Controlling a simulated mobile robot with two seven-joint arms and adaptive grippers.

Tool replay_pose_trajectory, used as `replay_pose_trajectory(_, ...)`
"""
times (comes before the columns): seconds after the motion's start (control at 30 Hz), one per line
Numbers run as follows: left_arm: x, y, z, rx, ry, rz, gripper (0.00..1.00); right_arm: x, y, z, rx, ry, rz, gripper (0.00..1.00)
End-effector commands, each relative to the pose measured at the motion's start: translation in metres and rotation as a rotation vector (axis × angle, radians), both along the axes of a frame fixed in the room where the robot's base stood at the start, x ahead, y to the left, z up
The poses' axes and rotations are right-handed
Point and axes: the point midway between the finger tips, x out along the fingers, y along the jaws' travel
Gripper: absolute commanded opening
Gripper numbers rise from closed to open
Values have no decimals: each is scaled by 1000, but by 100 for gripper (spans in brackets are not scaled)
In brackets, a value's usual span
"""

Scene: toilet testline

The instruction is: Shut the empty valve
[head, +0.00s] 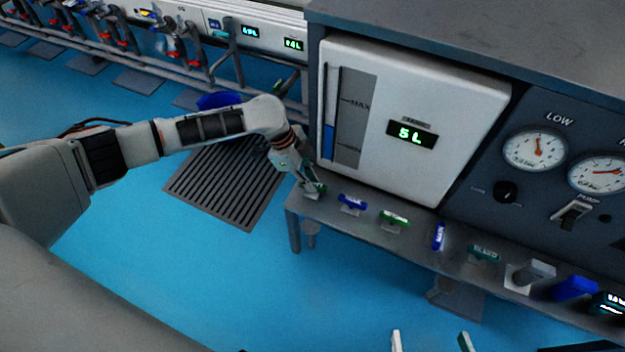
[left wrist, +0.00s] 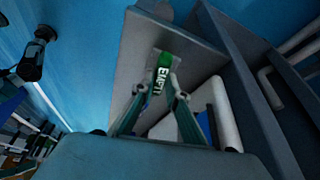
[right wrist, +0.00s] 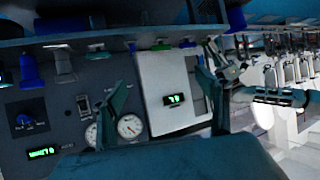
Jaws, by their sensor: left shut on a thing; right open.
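The empty valve's green handle (left wrist: 164,72), lettered "EMPT…", shows in the left wrist view between my left fingertips. In the head view the handle (head: 318,187) is at the left end of the shelf below the white tank, partly hidden by the gripper. My left gripper (head: 308,188) is shut on this handle; its fingers also show in the left wrist view (left wrist: 160,88). My right gripper (right wrist: 160,85) is open and empty; its two fingertips show at the bottom of the head view (head: 432,341), apart from the shelf.
Blue and green valve handles, including a blue one (head: 352,202) and a green one (head: 394,219), line the shelf (head: 340,222). The white tank (head: 440,85) behind reads 5 L.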

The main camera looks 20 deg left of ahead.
Motion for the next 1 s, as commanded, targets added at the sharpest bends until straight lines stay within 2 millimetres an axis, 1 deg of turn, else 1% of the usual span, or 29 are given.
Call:
replay_pose_trajectory(0.03, -2, 0, -5, 0, 7, -31, 0, 0, 2, -1, 7, 0, 0, 75)
replay_pose_trajectory(0.2, -1, 0, -4, 1, 6, -125, 0, 3, 3, 3, 18, -9, -3, 75)
replay_pose_trajectory(0.4, 0, 0, -3, 2, 3, -191, 0, 4, 4, 6, 28, -13, -5, 75)
replay_pose_trajectory(0.57, 0, 0, -2, 3, 2, -214, 0, 5, 4, 9, 34, -19, -6, 75)
replay_pose_trajectory(0.93, 0, 0, -1, 4, 2, -218, 0, 4, 5, 8, 34, -17, -4, 75)
replay_pose_trajectory(0.97, 0, 0, -1, 4, 2, -218, 16, 4, 5, 7, 34, -17, -4, 75)
replay_pose_trajectory(1.0, 0, 0, -1, 4, 2, -218, 27, 4, 5, 7, 33, -16, -4, 75)
